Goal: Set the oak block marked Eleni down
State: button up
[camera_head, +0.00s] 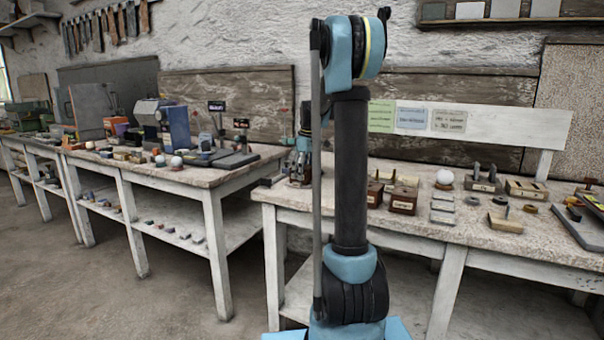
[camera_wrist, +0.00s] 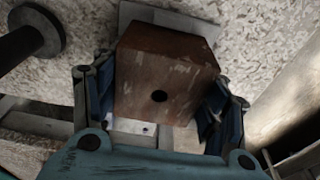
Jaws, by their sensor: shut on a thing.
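My gripper (camera_wrist: 158,100) is shut on a brown wooden block (camera_wrist: 165,62) in the wrist view, with a blue-grey finger on each side. The block has a dark round hole in its near face and pale scuffs. No name shows on the faces I see, so I cannot read a mark. In the head view my gripper (camera_head: 301,165) is over the left end of the right-hand bench (camera_head: 300,199), partly hidden behind my arm. Whether the block touches the bench or hangs just above it, I cannot tell.
Labelled wooden blocks (camera_head: 403,201), a white sphere (camera_head: 445,177) and small grey slabs (camera_head: 442,207) stand right of my arm. A dark rod with a round end (camera_wrist: 35,32) lies left of the block. The left bench (camera_head: 205,178) holds several tools.

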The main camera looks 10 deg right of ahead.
jog(key=shift+f, duration=0.1)
jog(key=o, duration=1.3)
jog(key=shift+o, duration=0.2)
jog(key=shift+r, duration=2.05)
